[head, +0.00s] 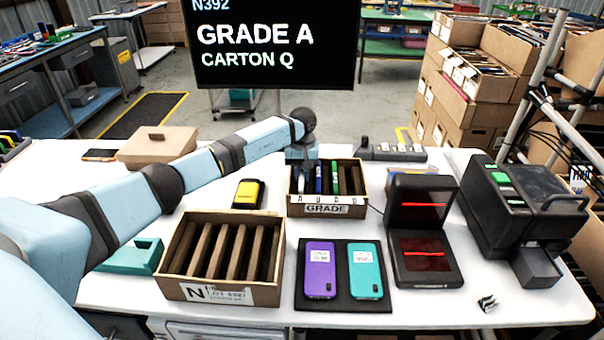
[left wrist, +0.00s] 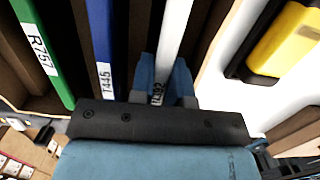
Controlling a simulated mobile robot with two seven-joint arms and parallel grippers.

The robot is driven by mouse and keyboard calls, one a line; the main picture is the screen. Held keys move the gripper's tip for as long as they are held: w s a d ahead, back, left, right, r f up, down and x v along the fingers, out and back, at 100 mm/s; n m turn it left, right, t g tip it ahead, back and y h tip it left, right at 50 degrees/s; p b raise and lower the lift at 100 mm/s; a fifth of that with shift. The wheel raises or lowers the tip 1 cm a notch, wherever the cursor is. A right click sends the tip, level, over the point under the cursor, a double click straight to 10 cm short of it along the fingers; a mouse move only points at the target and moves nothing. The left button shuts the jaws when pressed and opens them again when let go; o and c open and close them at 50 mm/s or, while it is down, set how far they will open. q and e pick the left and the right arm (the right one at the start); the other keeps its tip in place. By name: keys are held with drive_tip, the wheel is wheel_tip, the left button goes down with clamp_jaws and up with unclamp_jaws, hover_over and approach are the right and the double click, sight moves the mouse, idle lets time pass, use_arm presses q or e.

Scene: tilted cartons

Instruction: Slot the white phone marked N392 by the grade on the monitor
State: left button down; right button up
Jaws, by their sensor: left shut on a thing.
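The monitor (head: 270,45) reads N392, GRADE A, CARTON Q. My left gripper (head: 302,163) reaches down at the left end of the rear carton marked GRADE (head: 325,211). It is shut on a white phone (left wrist: 174,35), whose edge label (left wrist: 157,93) is partly hidden between the fingers. The white phone stands at the left end of that carton in the head view. Beside it stand a blue phone (left wrist: 108,40), tagged T445, and a green phone (left wrist: 42,50), tagged R757. My right gripper is not in view.
A front carton (head: 180,262) has empty slanted slots and a label starting with N. A black pad (head: 341,295) holds a purple phone (head: 319,272) and a teal phone (head: 365,272). A yellow-and-black device (head: 248,193), scanner (head: 422,240) and black machine (head: 510,215) stand nearby.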

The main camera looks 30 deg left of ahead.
use_arm(q)
drive_tip(key=shift+f+b, duration=0.3)
drive_tip(key=shift+b, duration=0.1)
idle(0.4)
idle(0.4)
drive_tip(key=c, duration=1)
unclamp_jaws()
drive_tip(key=r, duration=0.4)
drive_tip(key=w+r, duration=0.1)
drive_tip(key=r, duration=0.4)
drive_tip(key=r+b, duration=0.1)
drive_tip(key=r, duration=0.3)
drive_tip(key=shift+w+a+r, duration=0.2)
drive_tip(key=shift+a+r, duration=0.2)
drive_tip(key=shift+r, duration=0.1)
wheel_tip(320, 180, up, 7)
drive_tip(key=p, duration=0.4)
